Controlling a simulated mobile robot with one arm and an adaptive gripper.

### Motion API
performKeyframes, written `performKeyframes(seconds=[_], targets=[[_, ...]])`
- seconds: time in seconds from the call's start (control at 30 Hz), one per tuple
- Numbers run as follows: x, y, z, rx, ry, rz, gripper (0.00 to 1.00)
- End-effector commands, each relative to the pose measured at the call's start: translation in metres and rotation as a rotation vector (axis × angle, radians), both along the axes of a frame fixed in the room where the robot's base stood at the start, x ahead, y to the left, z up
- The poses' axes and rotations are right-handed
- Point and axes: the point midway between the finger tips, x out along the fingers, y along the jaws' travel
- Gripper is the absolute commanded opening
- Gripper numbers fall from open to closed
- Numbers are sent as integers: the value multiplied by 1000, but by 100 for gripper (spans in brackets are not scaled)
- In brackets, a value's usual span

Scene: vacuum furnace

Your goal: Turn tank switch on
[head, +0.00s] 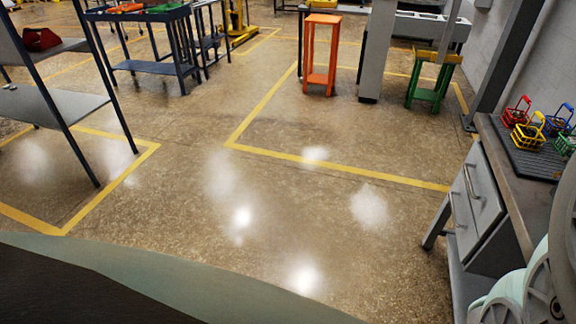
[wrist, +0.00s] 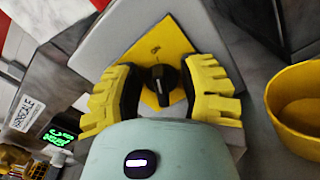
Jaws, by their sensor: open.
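In the wrist view a black rotary switch knob (wrist: 161,84) sits on a yellow diamond-shaped plate (wrist: 163,51) on a grey panel. A small dark marking shows on the plate above the knob. My gripper (wrist: 160,72) has its two yellow ribbed fingers open, one on each side of the knob. The fingers look apart from the knob, but I cannot tell how deep they reach around it. The switch and my gripper do not show in the head view.
A yellow bowl-like container (wrist: 302,115) is close to the right finger. A grey device with a green display (wrist: 62,134) stands at the left. In the head view, a workbench with drawers (head: 478,195) holds small coloured baskets (head: 526,135). The floor ahead is clear.

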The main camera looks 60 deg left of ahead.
Motion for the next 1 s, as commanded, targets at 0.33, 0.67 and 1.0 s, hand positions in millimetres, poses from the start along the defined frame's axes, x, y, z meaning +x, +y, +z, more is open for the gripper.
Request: performKeyframes(seconds=[0.33, 0.67, 1.0], targets=[[-7, 12, -1, 1, -1, 6, 40], [-38, 52, -2, 4, 2, 10, 40], [-70, 92, -1, 1, 2, 7, 40]])
